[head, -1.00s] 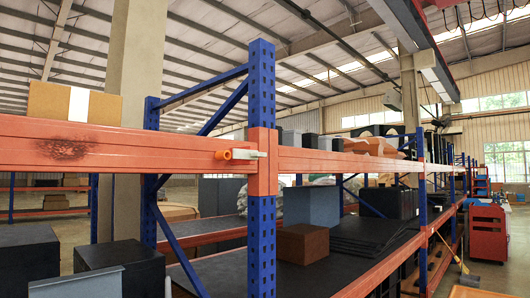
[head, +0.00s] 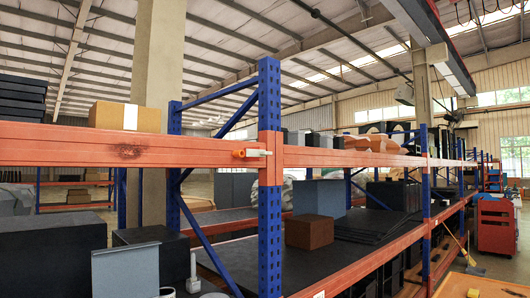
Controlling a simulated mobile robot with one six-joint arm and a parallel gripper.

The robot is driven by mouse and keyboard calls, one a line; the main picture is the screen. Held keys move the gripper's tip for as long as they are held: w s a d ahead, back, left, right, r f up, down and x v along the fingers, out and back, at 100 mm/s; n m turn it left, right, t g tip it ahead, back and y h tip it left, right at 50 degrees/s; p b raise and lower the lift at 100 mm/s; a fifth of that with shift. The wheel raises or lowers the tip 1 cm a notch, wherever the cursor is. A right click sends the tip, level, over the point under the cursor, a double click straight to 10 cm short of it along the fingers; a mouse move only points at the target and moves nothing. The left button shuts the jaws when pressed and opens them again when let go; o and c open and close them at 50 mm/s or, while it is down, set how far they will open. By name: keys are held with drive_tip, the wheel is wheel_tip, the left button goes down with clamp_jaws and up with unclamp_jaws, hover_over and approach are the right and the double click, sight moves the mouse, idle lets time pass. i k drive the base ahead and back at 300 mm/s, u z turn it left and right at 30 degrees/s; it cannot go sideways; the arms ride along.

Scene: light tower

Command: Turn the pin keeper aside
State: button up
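A small pin fitting sits on the orange beam (head: 190,150) where it meets the blue upright (head: 269,90). It has an orange round end (head: 238,153) on the left and a pale keeper bar (head: 257,153) lying roughly level to its right. The keeper reaches the orange end plate of the beam. It is small in the picture, so its exact shape and how it bears on the pin cannot be told. My gripper is not in the head view.
A cardboard box (head: 125,116) stands behind the beam at left. Below are dark boxes (head: 52,258), a grey box (head: 126,270), a pale upright piece (head: 193,272) and a brown box (head: 309,232). A lower orange beam (head: 385,255) runs along the right. The beam's near face looks clear.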

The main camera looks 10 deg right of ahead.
sight(257, 153)
drive_tip(key=u, duration=0.1)
drive_tip(key=i, duration=0.9)
drive_tip(key=z, duration=0.05)
